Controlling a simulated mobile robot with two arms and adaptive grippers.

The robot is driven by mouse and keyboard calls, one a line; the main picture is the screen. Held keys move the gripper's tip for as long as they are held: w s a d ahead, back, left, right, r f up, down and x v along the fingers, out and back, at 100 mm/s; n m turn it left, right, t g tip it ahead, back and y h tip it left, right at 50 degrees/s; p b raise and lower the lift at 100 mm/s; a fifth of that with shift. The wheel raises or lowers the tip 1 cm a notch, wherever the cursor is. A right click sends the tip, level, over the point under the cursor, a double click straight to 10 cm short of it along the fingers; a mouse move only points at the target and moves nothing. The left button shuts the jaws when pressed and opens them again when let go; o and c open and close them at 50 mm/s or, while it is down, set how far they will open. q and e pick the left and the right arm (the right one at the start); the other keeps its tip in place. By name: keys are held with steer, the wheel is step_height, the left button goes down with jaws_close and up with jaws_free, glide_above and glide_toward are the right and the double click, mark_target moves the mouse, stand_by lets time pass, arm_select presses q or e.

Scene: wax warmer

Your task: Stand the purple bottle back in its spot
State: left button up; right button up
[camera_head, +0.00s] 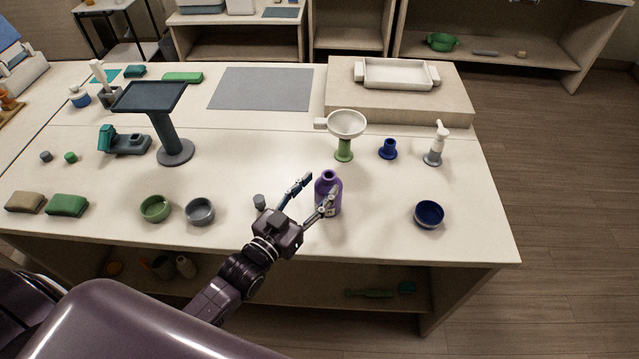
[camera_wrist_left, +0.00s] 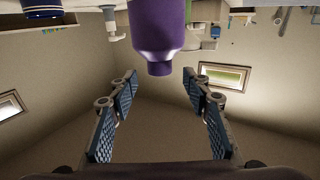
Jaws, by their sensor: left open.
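The purple bottle (camera_head: 324,188) stands upright near the front edge of the table, right of the middle. In the left wrist view, which is upside down, the bottle (camera_wrist_left: 156,28) hangs neck-down at the top centre, beyond my spread fingers and lined up between them. My left gripper (camera_head: 317,187) is open beside the bottle, with one finger to its left and the other passing in front of it. I cannot tell whether a finger touches it. The open fingers also show in the left wrist view (camera_wrist_left: 160,88). My right gripper is not in view.
A funnel on a green stand (camera_head: 344,152) is behind the bottle. A small blue object (camera_head: 388,149), a pump bottle (camera_head: 434,150) and a blue bowl (camera_head: 429,214) are to the right. A small grey item (camera_head: 259,201) and grey bowl (camera_head: 200,211) are left. A raised board (camera_head: 455,107) is behind.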

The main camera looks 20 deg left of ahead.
arm_select(q)
steer(key=shift+p+v, duration=0.5)
steer(key=shift+v, duration=1)
steer(key=v, duration=1.2)
